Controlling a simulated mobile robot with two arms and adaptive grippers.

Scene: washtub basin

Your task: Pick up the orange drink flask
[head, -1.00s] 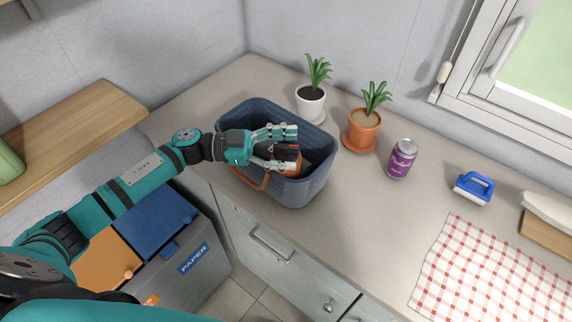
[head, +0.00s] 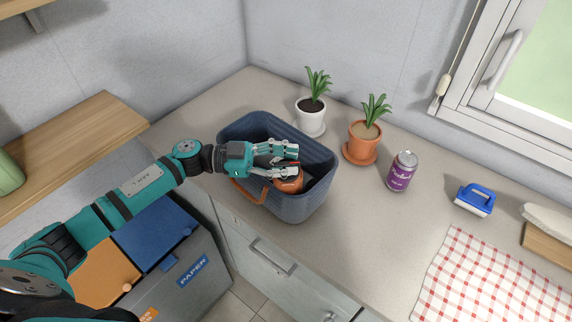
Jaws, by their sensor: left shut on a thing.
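The orange drink flask (head: 289,184) shows in the head view inside the blue-grey tub (head: 312,206), near its right end. Its dark top sits between the fingers of my left gripper (head: 296,161), which is shut on it. The flask's lower part is hidden by the tub wall and the gripper. I cannot tell whether it touches the tub floor. My right gripper is not in view.
A white potted plant (head: 311,112) and a terracotta potted plant (head: 363,142) stand behind the tub. Counter between tub and cloth is clear.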

